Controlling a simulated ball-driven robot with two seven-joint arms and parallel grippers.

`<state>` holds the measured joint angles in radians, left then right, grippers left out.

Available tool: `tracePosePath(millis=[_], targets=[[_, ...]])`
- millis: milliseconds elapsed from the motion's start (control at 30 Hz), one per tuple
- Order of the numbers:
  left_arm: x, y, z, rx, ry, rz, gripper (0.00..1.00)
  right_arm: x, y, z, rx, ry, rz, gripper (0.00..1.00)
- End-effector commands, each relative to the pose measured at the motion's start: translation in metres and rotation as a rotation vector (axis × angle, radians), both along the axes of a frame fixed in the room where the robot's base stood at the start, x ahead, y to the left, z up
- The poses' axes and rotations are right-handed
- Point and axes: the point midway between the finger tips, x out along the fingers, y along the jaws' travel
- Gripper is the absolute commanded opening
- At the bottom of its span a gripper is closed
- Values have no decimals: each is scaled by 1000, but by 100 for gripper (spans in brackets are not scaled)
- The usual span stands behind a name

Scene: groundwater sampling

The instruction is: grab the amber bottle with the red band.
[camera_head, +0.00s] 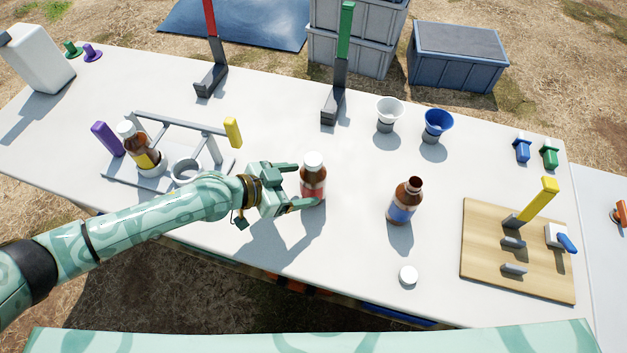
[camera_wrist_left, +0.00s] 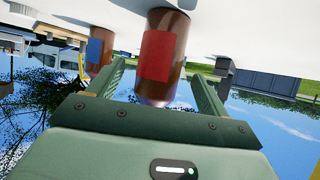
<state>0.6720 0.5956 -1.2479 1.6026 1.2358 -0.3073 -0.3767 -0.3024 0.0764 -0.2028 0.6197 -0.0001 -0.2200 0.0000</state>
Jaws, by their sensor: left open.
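The amber bottle with the red band (camera_head: 313,184) stands upright on the white table, its white cap on. My left gripper (camera_head: 304,188) is open, with its fingers on either side of this bottle at about band height. In the left wrist view, the red-banded bottle (camera_wrist_left: 162,55) shows upside down between the two open fingers (camera_wrist_left: 160,85). I cannot tell whether either finger touches it. My right gripper is not in view.
An uncapped blue-banded amber bottle (camera_head: 403,204) stands to the right, with a loose white cap (camera_head: 408,275) near it. A yellow-banded bottle (camera_head: 138,148) sits in the grey rack (camera_head: 122,178) at left. A wooden board (camera_head: 490,265) with fittings lies at right.

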Motion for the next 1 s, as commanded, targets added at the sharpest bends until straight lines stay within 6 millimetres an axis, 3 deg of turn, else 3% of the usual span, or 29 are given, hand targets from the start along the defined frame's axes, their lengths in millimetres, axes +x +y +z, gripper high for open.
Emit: tracePosePath(millis=[233, 533, 767, 1000], targets=[[16, -31, -21, -2, 2, -1, 78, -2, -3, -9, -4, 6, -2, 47], [19, -36, -22, -2, 1, 0, 78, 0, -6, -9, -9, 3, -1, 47], [19, -36, -22, -2, 1, 0, 19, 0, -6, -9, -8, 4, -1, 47], [19, -36, -21, -3, -1, 0, 19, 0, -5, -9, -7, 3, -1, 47]])
